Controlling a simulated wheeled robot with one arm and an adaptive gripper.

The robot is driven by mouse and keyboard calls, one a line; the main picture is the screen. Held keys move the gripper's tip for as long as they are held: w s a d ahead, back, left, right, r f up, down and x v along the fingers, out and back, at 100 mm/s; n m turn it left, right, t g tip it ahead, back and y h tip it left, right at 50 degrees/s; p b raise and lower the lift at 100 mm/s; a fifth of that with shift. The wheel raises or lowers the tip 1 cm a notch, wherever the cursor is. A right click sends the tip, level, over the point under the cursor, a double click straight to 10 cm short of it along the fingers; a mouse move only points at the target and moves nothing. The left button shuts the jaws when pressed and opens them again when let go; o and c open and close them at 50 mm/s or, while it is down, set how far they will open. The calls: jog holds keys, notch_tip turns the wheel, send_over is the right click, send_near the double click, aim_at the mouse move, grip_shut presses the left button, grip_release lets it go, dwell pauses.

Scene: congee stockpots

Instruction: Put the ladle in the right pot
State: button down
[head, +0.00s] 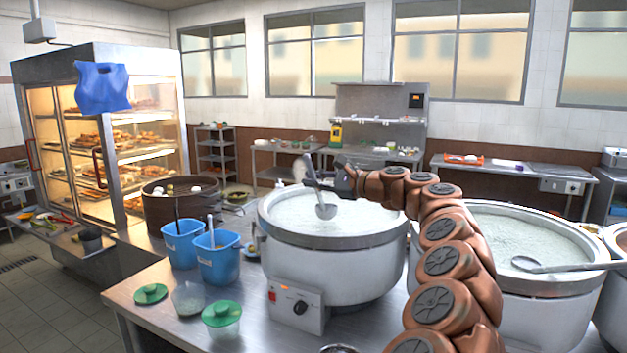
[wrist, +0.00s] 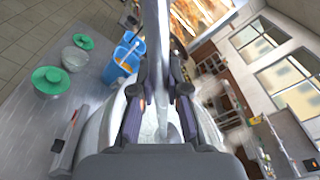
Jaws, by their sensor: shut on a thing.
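My gripper (head: 322,180) is shut on a metal ladle, above the left pot (head: 335,262). The ladle's bowl (head: 326,211) hangs over the white congee; I cannot tell whether it touches the surface. In the wrist view the ladle's handle (wrist: 156,40) runs up between the two fingers (wrist: 160,100). The right pot (head: 545,288) is a wide white stockpot full of congee, partly hidden by my arm. A second ladle (head: 565,266) lies across its right side, bowl in the congee and handle over the rim.
Another pot is cut off at the right edge. A lit food cabinet (head: 105,140) stands at the left.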

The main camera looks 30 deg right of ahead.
notch_tip(320, 180, down, 6)
jog(key=b, duration=0.3)
jog(key=shift+s+f, duration=0.1)
jog(key=shift+f, duration=0.15)
dwell(1.3)
jog(key=c, duration=1.1)
grip_release()
jog(key=v, duration=1.2)
